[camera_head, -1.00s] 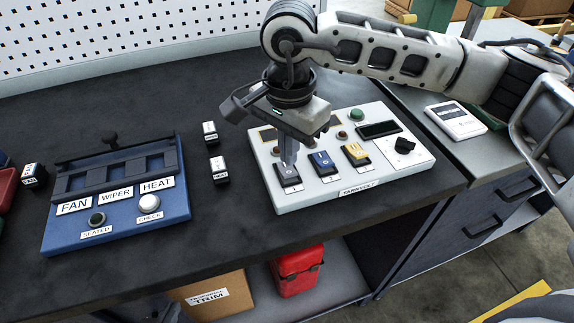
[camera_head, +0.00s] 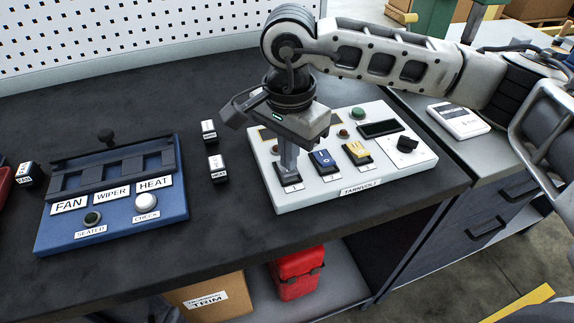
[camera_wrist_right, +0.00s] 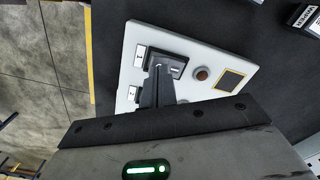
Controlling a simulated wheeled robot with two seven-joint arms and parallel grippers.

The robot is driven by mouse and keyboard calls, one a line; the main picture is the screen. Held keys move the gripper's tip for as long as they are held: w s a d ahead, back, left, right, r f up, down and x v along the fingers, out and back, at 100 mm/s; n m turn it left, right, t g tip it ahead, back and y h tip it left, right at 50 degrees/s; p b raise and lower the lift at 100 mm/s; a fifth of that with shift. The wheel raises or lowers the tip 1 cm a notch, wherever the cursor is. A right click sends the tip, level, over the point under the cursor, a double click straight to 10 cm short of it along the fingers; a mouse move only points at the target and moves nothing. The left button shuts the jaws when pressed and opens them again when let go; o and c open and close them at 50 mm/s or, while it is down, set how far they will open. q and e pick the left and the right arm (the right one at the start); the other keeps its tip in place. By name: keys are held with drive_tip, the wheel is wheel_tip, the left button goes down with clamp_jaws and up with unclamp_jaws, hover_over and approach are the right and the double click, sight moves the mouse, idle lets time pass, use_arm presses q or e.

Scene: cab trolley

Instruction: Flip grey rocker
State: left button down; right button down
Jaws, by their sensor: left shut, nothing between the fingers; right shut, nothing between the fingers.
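The grey rocker (camera_head: 292,184) is the leftmost of three rockers on the white panel (camera_head: 325,187), above the label 1. My right gripper (camera_head: 289,172) is shut and empty, pointing down with its fingertips at this rocker. The fingers hide much of it, so I cannot tell which way it is tilted. In the right wrist view the rocker (camera_wrist_right: 177,70) shows a 0 mark beside the fingertips (camera_wrist_right: 161,72), which appear at or touching its face. My left gripper is not in view.
A blue rocker (camera_head: 323,160) and a yellow rocker (camera_head: 356,150) sit right of the grey one. The panel also has a green button (camera_head: 358,113) and a black knob (camera_head: 407,145). A blue box (camera_head: 112,225) stands left, with small labelled blocks (camera_head: 217,170) between.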

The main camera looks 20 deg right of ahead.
drive_tip(key=shift+f+b, duration=0.5)
drive_tip(key=shift+f, duration=0.15)
drive_tip(key=shift+r+p, duration=1.75)
drive_tip(key=shift+r, duration=1.9)
